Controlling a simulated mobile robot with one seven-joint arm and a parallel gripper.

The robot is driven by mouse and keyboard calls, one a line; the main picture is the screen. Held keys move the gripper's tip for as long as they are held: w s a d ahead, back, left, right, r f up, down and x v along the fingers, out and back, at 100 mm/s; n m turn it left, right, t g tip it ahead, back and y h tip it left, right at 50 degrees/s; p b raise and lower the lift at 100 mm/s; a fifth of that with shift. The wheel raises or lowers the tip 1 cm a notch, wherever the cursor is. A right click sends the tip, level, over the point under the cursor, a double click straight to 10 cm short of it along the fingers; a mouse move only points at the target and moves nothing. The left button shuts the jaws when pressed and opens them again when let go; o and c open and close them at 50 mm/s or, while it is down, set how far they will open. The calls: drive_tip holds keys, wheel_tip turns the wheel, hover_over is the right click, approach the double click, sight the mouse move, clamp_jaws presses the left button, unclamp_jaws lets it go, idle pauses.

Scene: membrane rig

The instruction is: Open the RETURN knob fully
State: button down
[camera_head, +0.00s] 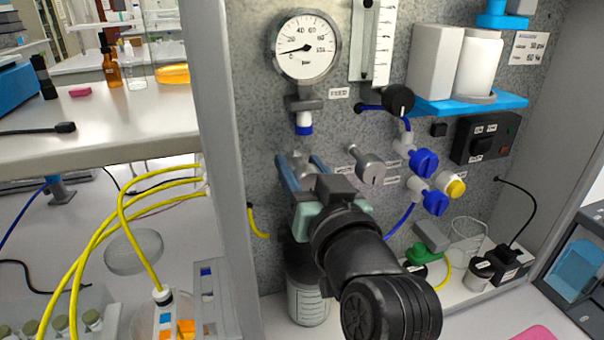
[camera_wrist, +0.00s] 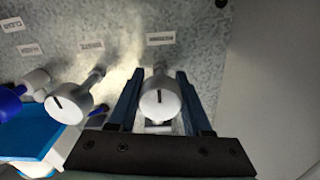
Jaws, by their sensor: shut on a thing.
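The knob in my jaws is a grey-white round one on the panel, taken to be the RETURN knob (camera_wrist: 159,101). My gripper (camera_wrist: 160,96) is shut on this knob, with one blue finger on each side. In the head view my gripper (camera_head: 302,166) reaches the panel below the gauge, and my wrist hides part of the panel below it.
A similar grey knob (camera_head: 370,169) sits just right of my gripper; it also shows in the wrist view (camera_wrist: 69,101). Blue valves (camera_head: 425,161) and a black knob (camera_head: 398,100) are farther right. The pressure gauge (camera_head: 306,48) is above. A bottle (camera_head: 307,302) stands below.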

idle(0.4)
drive_tip(key=shift+c, duration=1.7)
unclamp_jaws()
drive_tip(key=shift+s, duration=0.1)
drive_tip(key=b+v, duration=0.2)
drive_tip(key=v, duration=1)
drive_tip(key=shift+s, duration=0.35)
drive_tip(key=shift+d, duration=0.2)
